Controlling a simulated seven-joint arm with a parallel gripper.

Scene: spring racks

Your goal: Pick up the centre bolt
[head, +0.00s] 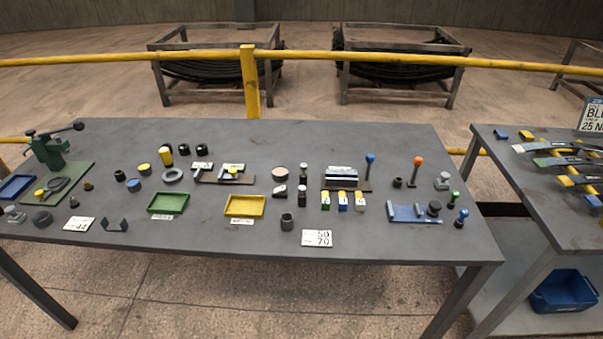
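No part of my gripper shows in the head view. Several small parts lie on the grey table (270,145), and I cannot tell for certain which is the centre bolt. Upright pieces with coloured tops stand at the right: a blue-topped one (370,160), an orange-topped one (418,162), a green-topped one (454,197) and another blue one (462,217). A small dark brown piece (88,186) stands at the left by the green press (50,150). All are too small to make out threads or heads.
A green tray (168,203) and a yellow tray (245,206) sit mid-table. A blue fixture (408,214) lies at the right. A second table (560,220) with leaf springs stands right, a blue crate (563,291) below it. A yellow rail (300,57) runs behind.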

